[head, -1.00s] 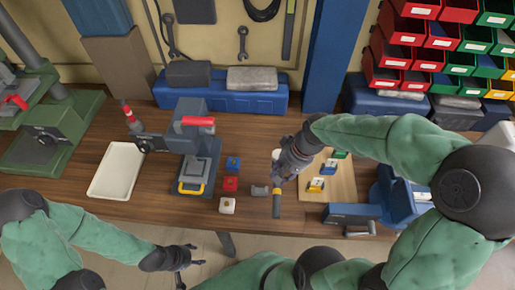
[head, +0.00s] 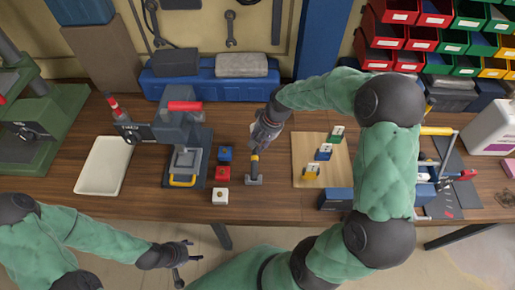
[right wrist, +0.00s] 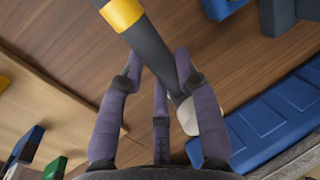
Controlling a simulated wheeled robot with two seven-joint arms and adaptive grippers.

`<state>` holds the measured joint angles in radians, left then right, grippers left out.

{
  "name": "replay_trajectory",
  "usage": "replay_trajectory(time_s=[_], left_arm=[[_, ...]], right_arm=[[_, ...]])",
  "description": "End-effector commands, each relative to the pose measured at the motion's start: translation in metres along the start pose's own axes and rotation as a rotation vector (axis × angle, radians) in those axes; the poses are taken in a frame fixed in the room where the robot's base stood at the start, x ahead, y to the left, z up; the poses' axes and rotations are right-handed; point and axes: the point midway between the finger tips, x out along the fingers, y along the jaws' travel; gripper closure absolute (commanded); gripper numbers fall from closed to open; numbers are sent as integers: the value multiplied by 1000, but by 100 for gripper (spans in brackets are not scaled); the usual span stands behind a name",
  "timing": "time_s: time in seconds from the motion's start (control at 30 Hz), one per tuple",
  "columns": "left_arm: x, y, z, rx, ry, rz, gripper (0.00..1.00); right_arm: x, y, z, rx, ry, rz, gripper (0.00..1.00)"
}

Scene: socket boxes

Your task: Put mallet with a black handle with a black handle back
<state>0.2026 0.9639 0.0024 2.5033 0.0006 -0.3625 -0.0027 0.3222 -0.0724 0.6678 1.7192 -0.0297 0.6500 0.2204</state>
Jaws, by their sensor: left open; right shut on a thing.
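My right gripper (head: 262,138) is shut on the mallet's dark handle (head: 254,168), which has a yellow band. The handle passes between the fingers in the right wrist view (right wrist: 150,50). A whitish part at its far end (right wrist: 208,115), probably the head, is partly hidden by the fingers. In the head view the handle points toward the front, its lower end over the small grey bracket (head: 258,182) on the table. I cannot tell whether it is inside or above the bracket. My left gripper (head: 188,251) is open and empty in front of the table's edge.
Blue, red and white blocks (head: 222,173) stand just left of the bracket. A grey press with a red handle (head: 185,106) and a white tray (head: 105,165) are farther left. A wooden board (head: 310,145) with small colored pieces lies right. A blue toolbox (head: 205,88) stands behind.

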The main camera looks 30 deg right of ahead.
Motion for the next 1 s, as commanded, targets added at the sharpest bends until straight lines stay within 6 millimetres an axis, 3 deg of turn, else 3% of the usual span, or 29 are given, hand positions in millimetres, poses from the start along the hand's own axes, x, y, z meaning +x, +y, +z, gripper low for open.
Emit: replay_trajectory(time_s=[0.33,0.77,0.8,0.83,0.87,1.0], left_arm=[[11,-4,0,0,0,0,43],[13,-4,0,0,0,0,43],[12,-4,0,0,0,0,43],[12,-4,0,0,0,0,43],[12,-4,0,0,0,0,43],[12,-4,0,0,0,0,43]], right_arm=[[36,9,-7,1,0,0,100],[41,10,-8,0,2,-1,100],[41,11,-6,0,0,0,59],[41,10,-6,0,0,0,50],[41,10,-6,0,-1,0,43],[41,10,-6,0,-1,0,43]])
